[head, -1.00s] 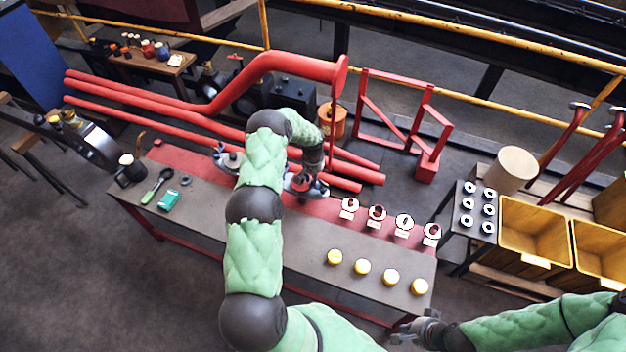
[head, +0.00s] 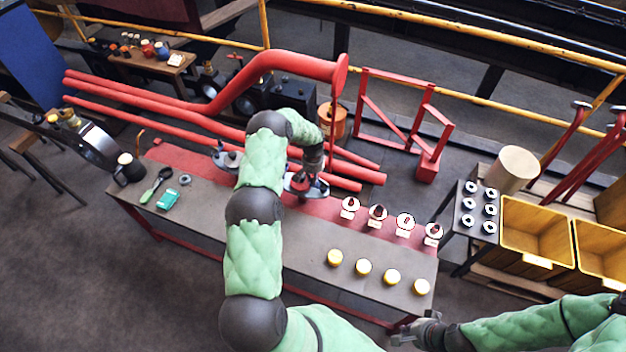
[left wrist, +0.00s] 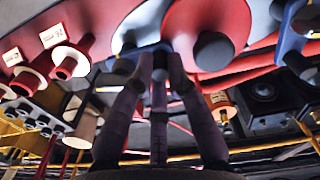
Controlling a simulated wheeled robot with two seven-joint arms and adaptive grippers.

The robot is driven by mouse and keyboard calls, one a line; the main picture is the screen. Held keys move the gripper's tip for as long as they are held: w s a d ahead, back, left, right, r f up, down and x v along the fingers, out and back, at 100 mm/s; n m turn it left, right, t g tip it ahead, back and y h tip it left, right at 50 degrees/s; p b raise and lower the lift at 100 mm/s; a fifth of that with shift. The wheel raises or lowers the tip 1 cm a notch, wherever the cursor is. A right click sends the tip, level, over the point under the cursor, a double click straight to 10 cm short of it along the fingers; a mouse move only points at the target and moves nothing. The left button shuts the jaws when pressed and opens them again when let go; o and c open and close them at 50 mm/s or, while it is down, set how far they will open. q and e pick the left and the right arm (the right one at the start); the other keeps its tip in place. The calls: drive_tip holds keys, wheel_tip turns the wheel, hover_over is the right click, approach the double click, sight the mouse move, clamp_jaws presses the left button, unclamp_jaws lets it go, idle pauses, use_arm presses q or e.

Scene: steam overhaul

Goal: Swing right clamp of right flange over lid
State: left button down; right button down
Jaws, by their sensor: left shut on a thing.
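The right flange (head: 316,191) stands on the red strip of the bench, partly hidden behind my left arm and gripper. My left gripper (head: 303,180) is down at it. In the left wrist view, the fingers (left wrist: 160,72) are shut on a blue clamp (left wrist: 148,49) at the edge of a red and pale disc with a dark round knob (left wrist: 213,51). Another blue clamp (left wrist: 290,38) stands at the disc's other side. I cannot tell how far the held clamp lies over the lid. My right gripper (head: 418,329) is near the bench's front right corner, away from the flange.
The left flange (head: 226,159) stands left of my left arm. Several labelled round parts (head: 377,212) and yellow caps (head: 363,267) sit on the right of the bench. Red pipes (head: 150,112) run behind.

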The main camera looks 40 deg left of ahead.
use_arm(q)
drive_tip(key=c, duration=1.5)
unclamp_jaws()
drive_tip(key=shift+w, duration=0.1)
wheel_tip(320, 180, up, 12)
